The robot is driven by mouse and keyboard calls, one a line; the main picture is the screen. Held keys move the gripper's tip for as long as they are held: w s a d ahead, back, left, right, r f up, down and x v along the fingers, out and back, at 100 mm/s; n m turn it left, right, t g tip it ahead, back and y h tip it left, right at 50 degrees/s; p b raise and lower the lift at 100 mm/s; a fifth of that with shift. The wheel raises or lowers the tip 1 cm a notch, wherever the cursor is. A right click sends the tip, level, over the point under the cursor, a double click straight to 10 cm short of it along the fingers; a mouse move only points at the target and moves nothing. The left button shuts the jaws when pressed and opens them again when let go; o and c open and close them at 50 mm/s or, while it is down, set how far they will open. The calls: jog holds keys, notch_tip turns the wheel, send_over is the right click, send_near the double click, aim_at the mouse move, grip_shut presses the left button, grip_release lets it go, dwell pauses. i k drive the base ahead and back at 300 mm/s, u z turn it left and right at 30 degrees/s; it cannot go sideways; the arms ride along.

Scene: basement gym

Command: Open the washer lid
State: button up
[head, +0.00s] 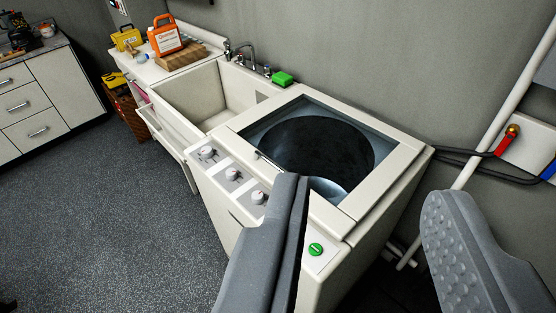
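The white top-loading washer (228,205) stands in the middle of the view, against the wall. Its lid (404,155) is a pale frame around a clear window and lies flat on top, apparently closed. The dark round drum shows through the window. A small light bar, perhaps a handle, shows at the window's front edge, close to my left finger. My gripper (364,190) is open and empty, with its fingers wide apart. The left finger hides part of the washer's front panel and the lid's front edge. The right finger is to the right of the washer.
A white sink (204,106) adjoins the washer on the left, with a green sponge (283,78) and an orange jug (165,38) nearby. Pipes and a red-handled valve (507,140) are on the right. The speckled floor (90,220) at left is clear.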

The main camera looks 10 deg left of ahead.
aim_at(338, 221)
jog(key=k, duration=1.2)
jog(key=u, duration=0.5)
jog(key=i, duration=2.1)
jog(key=z, duration=0.5)
